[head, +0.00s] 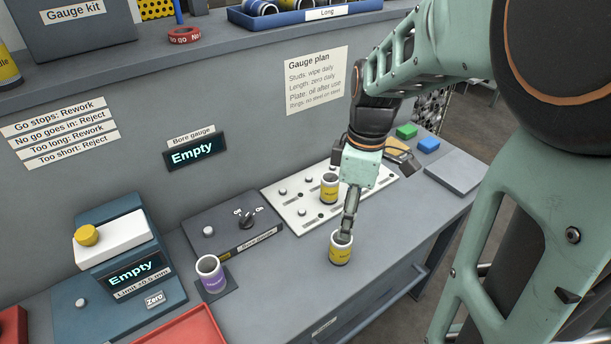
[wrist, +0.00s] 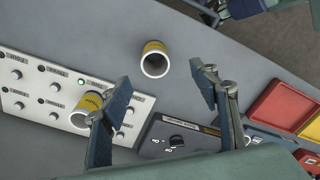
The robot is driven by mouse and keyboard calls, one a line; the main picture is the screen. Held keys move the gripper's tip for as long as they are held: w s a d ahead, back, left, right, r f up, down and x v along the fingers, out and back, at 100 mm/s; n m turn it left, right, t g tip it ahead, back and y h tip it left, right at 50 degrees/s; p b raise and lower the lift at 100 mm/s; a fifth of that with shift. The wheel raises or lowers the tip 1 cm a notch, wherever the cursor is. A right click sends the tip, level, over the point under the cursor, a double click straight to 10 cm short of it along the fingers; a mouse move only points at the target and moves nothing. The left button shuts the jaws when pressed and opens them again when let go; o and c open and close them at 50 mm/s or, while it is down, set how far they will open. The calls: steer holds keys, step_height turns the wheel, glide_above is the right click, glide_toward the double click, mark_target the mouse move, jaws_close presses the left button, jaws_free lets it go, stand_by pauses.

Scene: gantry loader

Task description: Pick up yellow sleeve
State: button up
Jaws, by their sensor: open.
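One yellow sleeve (head: 340,254) with a white rim stands upright on the grey bench in front of the white plate. It also shows in the wrist view (wrist: 154,62), top centre, clear of the fingers. My gripper (head: 347,228) points down and overlaps this sleeve's rim in the head view; I cannot tell whether they touch. In the wrist view my gripper (wrist: 162,86) is open and empty, with the sleeve beyond the gap between its fingers. A second yellow sleeve (head: 329,190) stands on the white plate (head: 290,209); in the wrist view a finger partly hides it (wrist: 80,119).
The bore gauge box (head: 232,226) and a purple-labelled sleeve (head: 211,278) stand left of the bench sleeve. A red tray (head: 185,332) lies front left. Green (head: 407,131) and blue (head: 428,145) blocks are at the back right. Bare bench surrounds the near sleeve.

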steer(key=n, duration=0.1)
glide_toward(341, 242)
steer(key=s+f, duration=0.2)
steer(key=shift+h, duration=0.3)
steer(key=shift+a+f, duration=0.2)
steer(key=shift+f, duration=0.75)
steer(key=shift+a+f, duration=0.15)
steer(key=shift+f, duration=0.75)
steer(key=shift+a+f, duration=0.2)
steer(key=shift+f, duration=0.75)
jaws_close()
